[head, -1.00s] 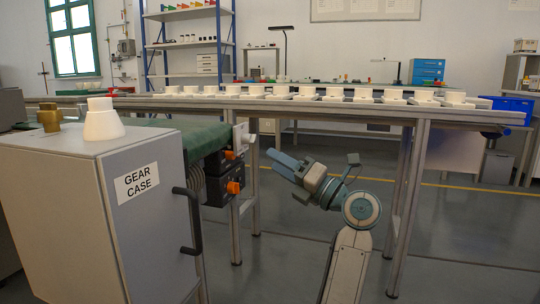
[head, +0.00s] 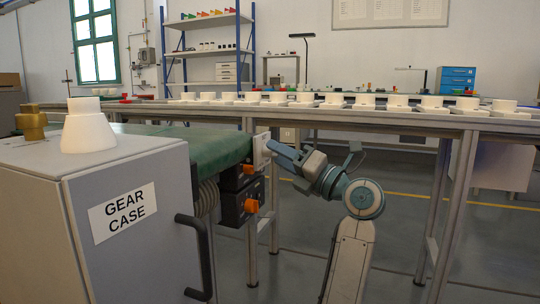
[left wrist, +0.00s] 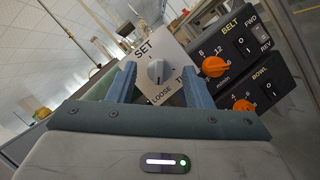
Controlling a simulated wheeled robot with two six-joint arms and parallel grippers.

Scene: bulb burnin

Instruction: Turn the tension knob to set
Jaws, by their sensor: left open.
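The tension knob (left wrist: 158,71) is a small grey knob on a white plate (left wrist: 168,88) marked SET at the top and LOOSE below; a third label is partly hidden by a finger. I cannot surely tell which mark the knob points at. My left gripper (left wrist: 160,87) is open, its two blue fingers on either side of the knob in the left wrist view; contact is not clear. In the head view the left gripper (head: 276,149) reaches the white plate (head: 261,150) at the end of the green belt, and the knob is hard to make out. My right gripper is not in view.
Beside the plate are the BELT control box (left wrist: 238,47) and BOWL control box (left wrist: 262,92), with orange knobs. The gear case cabinet (head: 130,215) with a black handle stands at left. A long rail table (head: 370,116) carries several white parts behind. Floor at right is open.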

